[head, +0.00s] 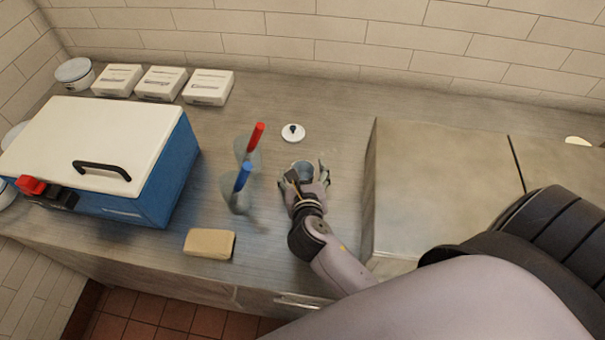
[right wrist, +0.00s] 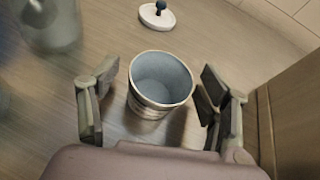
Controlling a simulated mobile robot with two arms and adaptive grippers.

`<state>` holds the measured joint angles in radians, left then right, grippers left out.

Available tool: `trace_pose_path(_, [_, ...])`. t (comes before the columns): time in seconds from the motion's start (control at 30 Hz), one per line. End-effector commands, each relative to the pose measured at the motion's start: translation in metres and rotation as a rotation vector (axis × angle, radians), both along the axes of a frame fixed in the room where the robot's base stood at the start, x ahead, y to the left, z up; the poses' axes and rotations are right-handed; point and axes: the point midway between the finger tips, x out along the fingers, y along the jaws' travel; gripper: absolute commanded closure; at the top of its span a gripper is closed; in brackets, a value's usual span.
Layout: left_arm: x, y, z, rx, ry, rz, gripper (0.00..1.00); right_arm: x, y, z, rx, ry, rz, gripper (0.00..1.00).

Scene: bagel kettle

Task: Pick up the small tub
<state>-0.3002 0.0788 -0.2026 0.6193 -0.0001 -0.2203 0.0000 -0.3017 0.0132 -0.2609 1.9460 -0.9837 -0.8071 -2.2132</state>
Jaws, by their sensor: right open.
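The small tub (head: 304,169) stands upright on the counter, open at the top, with a blue-grey inside. In the right wrist view the tub (right wrist: 160,82) looks empty and sits between the fingers of my right gripper (right wrist: 158,98). In the head view my right gripper (head: 306,182) is at the tub, fingers spread to either side. It is open, with a gap visible on both sides of the tub. My left gripper does not show.
A white lid with a dark knob (head: 292,132) lies behind the tub. Clear containers with a red handle (head: 256,136) and a blue handle (head: 243,176) stand to its left. A raised metal block (head: 440,185) is close on the right. A sponge-like block (head: 209,244) lies front left, near a blue cooler (head: 168,175).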

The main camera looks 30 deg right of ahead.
Motion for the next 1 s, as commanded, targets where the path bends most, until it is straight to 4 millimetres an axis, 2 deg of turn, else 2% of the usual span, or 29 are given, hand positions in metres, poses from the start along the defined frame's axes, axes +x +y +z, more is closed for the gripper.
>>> trace_pose_path(0.07, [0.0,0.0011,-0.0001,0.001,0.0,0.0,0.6,-0.0003,0.0002,-0.0001,0.0,0.0,0.0,0.31])
trace_pose_path(0.6, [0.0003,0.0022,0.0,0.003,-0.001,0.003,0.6,-0.0005,0.0004,0.0001,0.0,0.0,0.0,0.66])
trace_pose_path(1.0, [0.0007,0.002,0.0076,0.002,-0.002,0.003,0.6,0.0003,-0.0012,0.0066,-0.001,0.0,0.0,0.66])
